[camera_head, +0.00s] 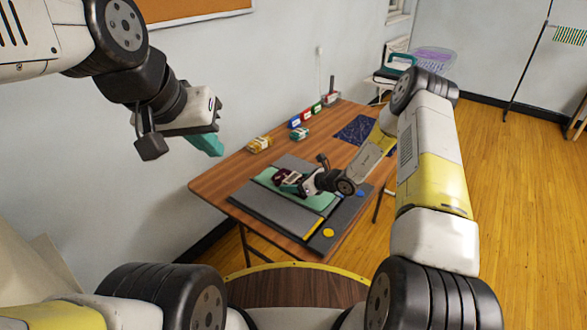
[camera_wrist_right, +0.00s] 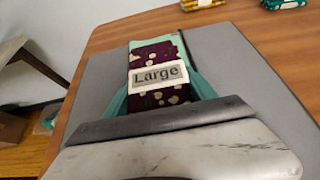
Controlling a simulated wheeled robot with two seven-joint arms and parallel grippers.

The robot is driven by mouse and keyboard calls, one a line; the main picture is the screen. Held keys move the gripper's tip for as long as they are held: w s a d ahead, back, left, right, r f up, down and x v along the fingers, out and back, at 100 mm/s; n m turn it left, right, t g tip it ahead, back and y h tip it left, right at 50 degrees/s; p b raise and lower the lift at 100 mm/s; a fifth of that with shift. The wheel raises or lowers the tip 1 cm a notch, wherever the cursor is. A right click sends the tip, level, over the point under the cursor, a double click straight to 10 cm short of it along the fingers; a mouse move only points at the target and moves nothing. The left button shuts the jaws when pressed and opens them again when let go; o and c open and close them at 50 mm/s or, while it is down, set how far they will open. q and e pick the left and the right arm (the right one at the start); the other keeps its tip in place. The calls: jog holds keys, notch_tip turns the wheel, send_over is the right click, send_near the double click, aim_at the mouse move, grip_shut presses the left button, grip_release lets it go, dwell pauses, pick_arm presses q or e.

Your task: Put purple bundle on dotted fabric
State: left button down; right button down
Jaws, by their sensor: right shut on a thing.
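The purple bundle (camera_wrist_right: 157,74) is dark purple with pale spots and a white band reading "Large". My right gripper (camera_wrist_right: 160,90) is shut on it, with teal fingers on either side. In the head view, the bundle (camera_head: 281,174) and my right gripper (camera_head: 290,182) are over the mint green area of a grey mat; I cannot tell whether the bundle touches it. The dark blue patterned fabric (camera_head: 354,131) lies flat farther back on the table, apart from the bundle. My left gripper (camera_head: 207,144) is in the air left of the table; its finger opening is unclear.
Yellow bundles (camera_head: 259,144), a teal bundle (camera_head: 299,134) and small coloured boxes (camera_head: 305,116) line the back left. Bare tabletop lies between them and the mat.

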jog(key=shift+c, duration=1.4)
grip_release()
jog(key=shift+s+d+f, duration=0.2)
jog(key=shift+s+f, duration=0.15)
jog(key=shift+f, duration=0.35)
jog(key=shift+r, duration=0.45)
jog(key=v, duration=0.7)
jog(key=r+v, duration=0.1)
jog(key=v, duration=0.3)
jog(key=shift+w+r, duration=0.15)
jog(key=s+a+r+n+g, duration=0.2)
jog(key=s+r+n, duration=0.45)
jog(key=r, duration=0.35)
jog(key=s+a+r+n+g, duration=0.2)
jog(key=s+r+n, duration=0.4)
jog(key=r, duration=0.5)
jog(key=s+d+r+n+t+h, duration=0.1)
jog(key=s+d+r+n+h, duration=0.3)
jog(key=s, duration=0.5)
jog(key=s+d+r+n+t+h, duration=0.2)
jog(key=s+d+r+n+h, duration=0.1)
jog(key=s+d+r+n, duration=0.3)
jog(key=s+r+n, duration=0.2)
jog(key=n, duration=0.1)
jog(key=shift+s+d+h, duration=0.25)
jog(key=shift+s+h, duration=0.1)
jog(key=shift+h, duration=0.05)
